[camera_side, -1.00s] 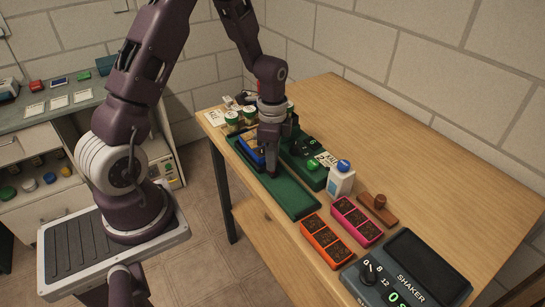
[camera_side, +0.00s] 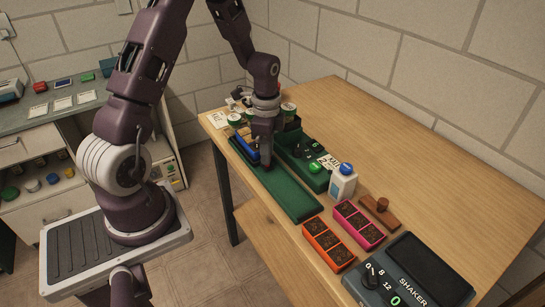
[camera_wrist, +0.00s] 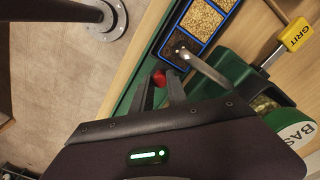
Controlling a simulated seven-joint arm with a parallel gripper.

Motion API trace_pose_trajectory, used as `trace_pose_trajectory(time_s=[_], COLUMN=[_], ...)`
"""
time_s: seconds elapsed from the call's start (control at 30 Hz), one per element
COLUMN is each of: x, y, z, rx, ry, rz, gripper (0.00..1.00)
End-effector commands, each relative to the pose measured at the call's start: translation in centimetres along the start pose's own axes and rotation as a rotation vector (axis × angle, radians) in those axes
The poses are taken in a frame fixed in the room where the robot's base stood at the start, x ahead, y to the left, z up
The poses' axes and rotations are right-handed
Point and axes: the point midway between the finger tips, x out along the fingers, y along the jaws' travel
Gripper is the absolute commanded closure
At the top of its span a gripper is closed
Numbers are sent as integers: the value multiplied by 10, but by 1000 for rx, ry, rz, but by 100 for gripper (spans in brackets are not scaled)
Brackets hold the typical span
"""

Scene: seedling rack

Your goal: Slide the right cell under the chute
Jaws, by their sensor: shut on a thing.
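The blue tray (camera_side: 243,142) sits in the long green track (camera_side: 293,198), partly hidden by my gripper. In the wrist view the tray (camera_wrist: 194,45) shows two cells of pale grain and, at the end nearest my fingers, a cell of dark soil (camera_wrist: 184,43). A grey metal chute (camera_wrist: 207,70) slants out from the green dispenser (camera_wrist: 235,80). Its tip shows at the dark end cell; the exact height above it is unclear. My gripper (camera_side: 267,167) is low at that end of the tray, its fingers (camera_wrist: 163,92) shut on a red knob (camera_wrist: 159,78).
Right of the track stand a green button (camera_side: 314,167), a white bottle (camera_side: 342,186), and pink (camera_side: 358,223) and orange (camera_side: 327,246) planters. The shaker (camera_side: 415,275) is at the front. Jars (camera_side: 288,109) stand behind. The track's near half is empty.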

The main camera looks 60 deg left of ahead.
Motion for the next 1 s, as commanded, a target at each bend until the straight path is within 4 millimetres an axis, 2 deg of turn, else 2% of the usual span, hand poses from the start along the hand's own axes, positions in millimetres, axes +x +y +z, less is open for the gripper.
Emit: trace_pose_trajectory(time_s=[0.27, 0.3, 0.33, 0.73, 1.0], x=[-1, -1, -1, -3, -54], y=[-6, -6, -6, -4, -4], z=[3, 3, 3, 2, 2], rx=[-3, -4, -3, -1, -3], ry=[0, 0, 0, 0, 1], rz=[-12, -13, -12, -7, -12], gripper=[100, 75, 71, 71, 71])
